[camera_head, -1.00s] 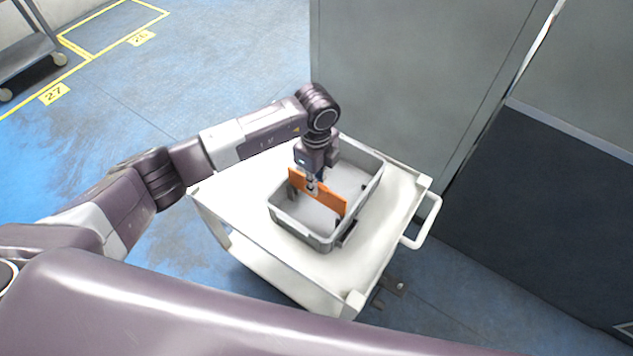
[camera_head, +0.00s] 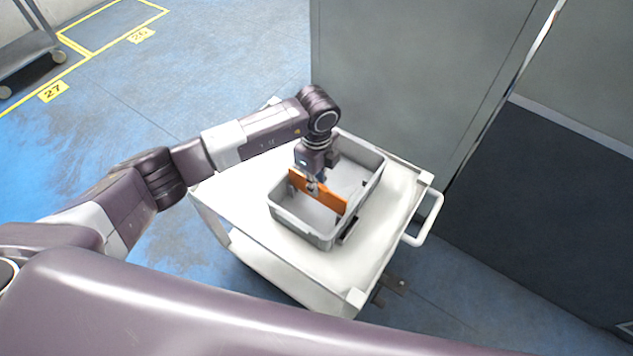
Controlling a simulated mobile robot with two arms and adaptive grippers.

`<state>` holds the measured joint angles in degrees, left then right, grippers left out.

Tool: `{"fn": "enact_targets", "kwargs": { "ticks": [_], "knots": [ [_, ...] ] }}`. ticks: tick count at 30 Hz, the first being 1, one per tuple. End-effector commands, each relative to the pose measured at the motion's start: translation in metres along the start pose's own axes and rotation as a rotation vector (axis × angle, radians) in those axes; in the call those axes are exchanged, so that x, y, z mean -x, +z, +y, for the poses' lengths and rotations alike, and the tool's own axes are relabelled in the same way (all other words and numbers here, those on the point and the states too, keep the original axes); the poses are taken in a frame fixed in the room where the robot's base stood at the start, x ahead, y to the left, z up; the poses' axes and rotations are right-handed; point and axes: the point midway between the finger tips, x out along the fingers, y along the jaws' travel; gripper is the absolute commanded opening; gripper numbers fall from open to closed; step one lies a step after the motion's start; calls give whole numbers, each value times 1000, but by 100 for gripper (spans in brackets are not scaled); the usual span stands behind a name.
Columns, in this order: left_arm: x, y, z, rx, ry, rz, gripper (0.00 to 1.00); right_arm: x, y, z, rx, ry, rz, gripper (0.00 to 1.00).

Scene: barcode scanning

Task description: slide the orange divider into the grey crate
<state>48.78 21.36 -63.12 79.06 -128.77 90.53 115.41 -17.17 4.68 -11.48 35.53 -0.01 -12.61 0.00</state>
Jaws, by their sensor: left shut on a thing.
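The grey crate (camera_head: 302,233) sits on top of a white cart, with its open side up. The orange divider (camera_head: 329,196) stands on edge across the crate's opening, at about the middle of its length. My left gripper (camera_head: 314,188) points down over the crate and is shut on the upper edge of the divider. The divider's lower edge is hidden by the crate's near wall and by the view angle, so I cannot tell how deep it sits. My right gripper is not in view.
The white cart (camera_head: 397,215) has a free top around the crate and a handle (camera_head: 427,219) on its right. Large grey panels (camera_head: 410,80) stand close behind it. Blue floor (camera_head: 230,60) lies open to the left, with another cart (camera_head: 28,45) far off.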

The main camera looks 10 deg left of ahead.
Motion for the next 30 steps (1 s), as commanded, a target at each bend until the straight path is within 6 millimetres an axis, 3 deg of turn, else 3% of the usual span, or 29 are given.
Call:
{"fn": "enact_targets", "kwargs": {
  "ticks": [30],
  "knots": [
    [-47, 0, 0, -1, 0, 0, 0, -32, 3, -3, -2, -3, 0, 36]
  ]
}}
